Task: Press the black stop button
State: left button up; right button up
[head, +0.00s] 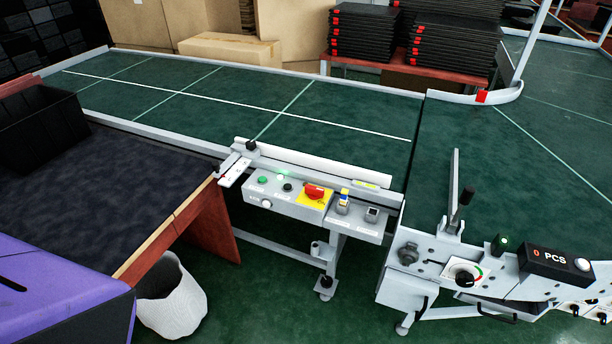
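The black stop button (287,187) is a small round button on the grey control panel (267,203) at the front edge of the conveyor, near the middle of the view. Nothing covers the black button. Neither of my grippers is in view.
A dark-topped table (100,190) with a black crate (40,130) stands at the left. A white waste bin (172,300) is on the floor below it. The conveyor belt (240,105) is empty.

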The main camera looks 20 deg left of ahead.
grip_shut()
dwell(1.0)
